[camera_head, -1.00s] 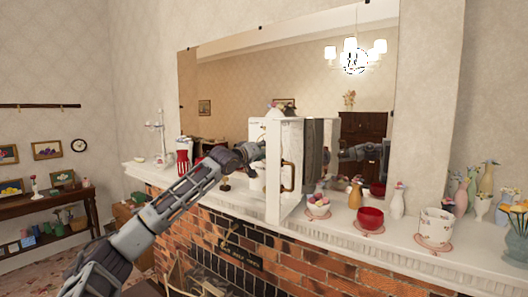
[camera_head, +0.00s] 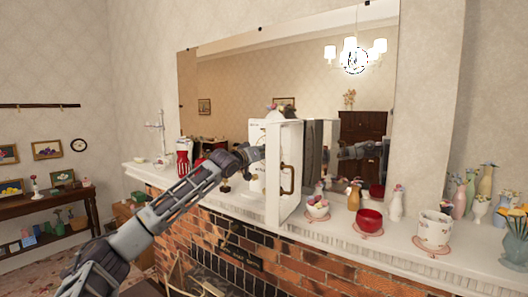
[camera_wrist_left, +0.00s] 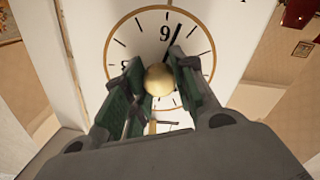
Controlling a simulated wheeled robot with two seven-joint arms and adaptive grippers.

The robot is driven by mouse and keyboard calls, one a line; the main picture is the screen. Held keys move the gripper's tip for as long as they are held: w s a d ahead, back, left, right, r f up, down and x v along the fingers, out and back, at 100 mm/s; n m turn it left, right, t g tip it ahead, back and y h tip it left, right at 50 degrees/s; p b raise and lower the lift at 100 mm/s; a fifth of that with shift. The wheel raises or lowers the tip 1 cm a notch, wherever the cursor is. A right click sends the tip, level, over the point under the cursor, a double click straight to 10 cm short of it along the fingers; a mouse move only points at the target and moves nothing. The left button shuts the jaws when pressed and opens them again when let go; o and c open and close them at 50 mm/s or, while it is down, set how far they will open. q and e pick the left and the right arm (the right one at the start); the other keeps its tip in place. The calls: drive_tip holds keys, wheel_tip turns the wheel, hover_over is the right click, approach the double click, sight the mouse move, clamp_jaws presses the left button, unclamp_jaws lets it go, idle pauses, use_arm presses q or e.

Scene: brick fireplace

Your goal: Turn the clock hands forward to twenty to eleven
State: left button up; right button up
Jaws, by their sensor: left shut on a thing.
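The white clock (camera_head: 258,132) stands on the mantel with its door (camera_head: 287,172) open, a brass handle on it. My left gripper (camera_head: 252,153) reaches in at the clock's front. In the left wrist view, the gripper (camera_wrist_left: 160,88) is shut on the round gold knob (camera_wrist_left: 158,79) in front of the dial (camera_wrist_left: 140,38). The wrist view is turned, with the 9 at the top. A dark clock hand (camera_wrist_left: 172,42) points up, just past the 9. The fingers hide much of the lower dial, and I cannot make out a second hand surely. My right gripper is out of view.
Right of the clock stand a flowered bowl (camera_head: 317,207), a red bowl (camera_head: 369,219), a white pot (camera_head: 435,228) and several vases. A red striped vase (camera_head: 184,152) stands to the left. A large mirror (camera_head: 240,85) behind reflects the room and my arm.

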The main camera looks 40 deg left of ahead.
use_arm(q)
drive_tip(key=shift+r+m+p, duration=0.1)
drive_tip(key=shift+m+p, duration=0.45)
drive_tip(key=shift+m, duration=0.65)
drive_tip(key=o, duration=1)
drive_tip(key=shift+o, duration=0.2)
drive_tip(key=shift+s+a+f, duration=0.15)
drive_tip(key=shift+s+f, duration=0.05)
drive_tip(key=shift+s, duration=0.25)
drive_tip(key=shift+s, duration=0.35)
drive_tip(key=shift+s+d, duration=0.2)
drive_tip(key=shift+s, duration=0.4)
drive_tip(key=shift+s+d, duration=0.15)
drive_tip(key=shift+s, duration=0.05)
